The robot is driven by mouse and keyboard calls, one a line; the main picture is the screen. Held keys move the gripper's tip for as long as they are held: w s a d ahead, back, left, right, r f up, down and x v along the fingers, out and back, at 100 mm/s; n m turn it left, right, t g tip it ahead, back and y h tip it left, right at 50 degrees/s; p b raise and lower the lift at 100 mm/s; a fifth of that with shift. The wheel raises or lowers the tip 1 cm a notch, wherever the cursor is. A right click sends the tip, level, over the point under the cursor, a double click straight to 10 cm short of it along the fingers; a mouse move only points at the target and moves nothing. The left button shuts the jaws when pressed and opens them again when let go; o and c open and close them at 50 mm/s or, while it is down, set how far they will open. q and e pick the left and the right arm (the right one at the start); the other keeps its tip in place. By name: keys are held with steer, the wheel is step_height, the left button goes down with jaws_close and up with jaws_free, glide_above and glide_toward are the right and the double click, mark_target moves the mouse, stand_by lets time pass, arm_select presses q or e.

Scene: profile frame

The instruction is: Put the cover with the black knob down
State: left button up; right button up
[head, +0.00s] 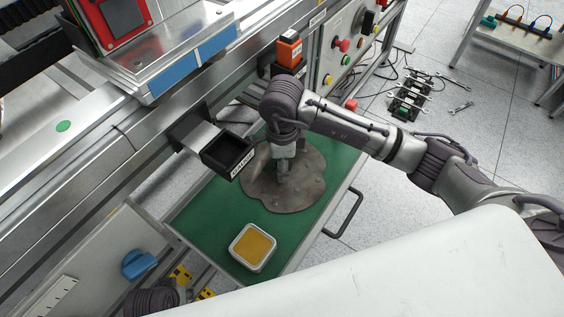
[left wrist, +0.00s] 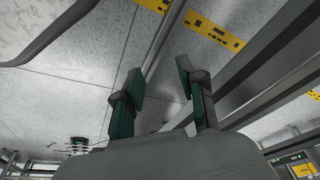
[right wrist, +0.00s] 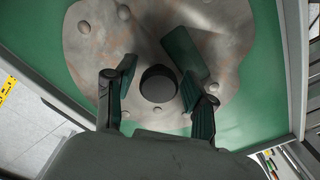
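The cover (head: 305,192) is a flat, grey-brown plate with an uneven outline and several round bumps. It lies on the green drawer surface, and it fills much of the right wrist view (right wrist: 232,45). Its black knob (right wrist: 158,83) stands near the middle there; in the head view my gripper hides it. My right gripper (head: 284,176) points down over the cover. In the right wrist view its fingers (right wrist: 157,78) are apart, one on each side of the knob, with a small gap visible. My left gripper (left wrist: 160,84) is open and empty above the floor.
The green drawer (head: 205,205) also holds a white dish with a yellow pad (head: 253,247). A black labelled box (head: 228,155) juts over the cover's left edge. An orange-black device (head: 287,50) and a button panel (head: 340,45) stand behind. A drawer handle (head: 345,213) is at right.

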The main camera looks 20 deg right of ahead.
arm_select(q)
steer(key=shift+s+f, duration=0.1)
steer(key=shift+s, duration=0.05)
step_height(320, 180, down, 6)
steer(key=s+p, duration=0.1)
steer(key=shift+s+a+g+p, duration=0.15)
steer(key=shift+s+g+p, duration=0.15)
steer(key=shift+s, duration=0.05)
arm_select(e)
step_height(320, 180, up, 12)
stand_by(0.3)
